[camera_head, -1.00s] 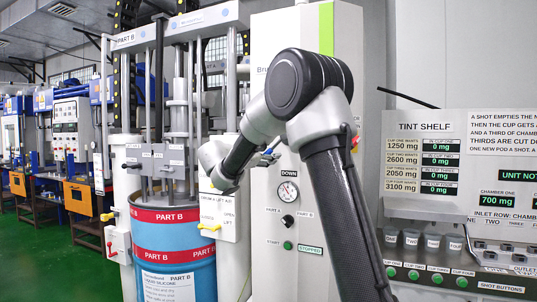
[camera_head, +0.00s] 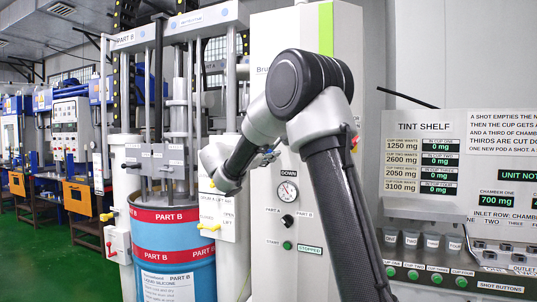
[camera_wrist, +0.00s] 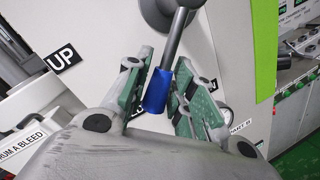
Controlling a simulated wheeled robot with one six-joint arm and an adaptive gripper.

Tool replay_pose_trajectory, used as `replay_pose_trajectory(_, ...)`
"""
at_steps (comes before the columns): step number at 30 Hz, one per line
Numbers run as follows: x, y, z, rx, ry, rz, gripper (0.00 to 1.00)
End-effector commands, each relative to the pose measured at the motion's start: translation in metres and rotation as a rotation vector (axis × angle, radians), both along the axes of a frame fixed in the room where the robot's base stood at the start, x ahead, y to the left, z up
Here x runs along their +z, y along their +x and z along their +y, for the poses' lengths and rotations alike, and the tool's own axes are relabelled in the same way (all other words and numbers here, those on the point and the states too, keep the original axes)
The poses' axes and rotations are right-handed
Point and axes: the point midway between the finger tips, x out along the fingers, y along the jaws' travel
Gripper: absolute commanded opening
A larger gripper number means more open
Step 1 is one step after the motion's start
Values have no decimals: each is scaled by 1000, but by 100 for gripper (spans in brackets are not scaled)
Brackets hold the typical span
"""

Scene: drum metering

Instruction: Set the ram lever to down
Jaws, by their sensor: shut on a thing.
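The ram lever (camera_wrist: 181,32) shows in the wrist view as a grey metal rod with a blue grip (camera_wrist: 158,92), coming from a round grey hub on the white panel. My gripper (camera_wrist: 161,75) has its green-padded fingers on both sides of the blue grip and is shut on it. An UP label (camera_wrist: 62,58) is on the panel to the left. In the head view a DOWN label (camera_head: 288,171) sits on the white cabinet below my arm. The lever is mostly hidden there behind my arm and wrist.
A dial gauge (camera_head: 288,193) and a black selector knob (camera_head: 288,221) are below the DOWN label. A blue and red drum (camera_head: 172,245) stands under a press at left. The tint shelf (camera_head: 465,150) with its cups is at right.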

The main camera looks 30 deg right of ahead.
Motion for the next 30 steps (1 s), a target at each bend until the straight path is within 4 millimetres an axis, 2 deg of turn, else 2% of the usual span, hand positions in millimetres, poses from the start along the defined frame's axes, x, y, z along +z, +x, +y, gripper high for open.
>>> replay_pose_trajectory(15, -17, -22, -17, -1, -237, 304, 0)
replay_pose_trajectory(30, -22, -42, -32, 0, -428, 550, 0)
